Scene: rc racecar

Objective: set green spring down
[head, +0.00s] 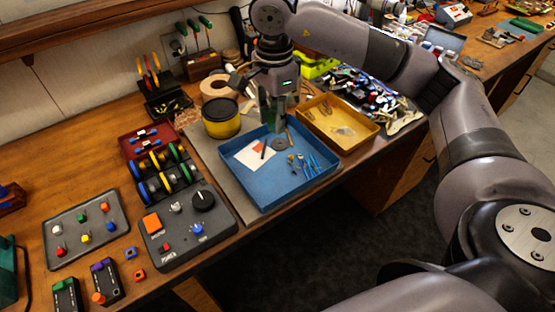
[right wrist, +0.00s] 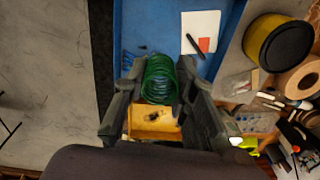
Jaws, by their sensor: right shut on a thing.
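My right gripper (head: 276,120) points down over the back of the blue tray (head: 270,194). In the right wrist view, it is shut on the green spring (right wrist: 159,80), whose coils sit between the two fingers. The spring is above the tray, and I cannot tell its exact height. In the head view the spring is mostly hidden by the fingers. The blue tray also shows in the right wrist view (right wrist: 150,28). My left gripper is not in view.
The tray's front middle is bare.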

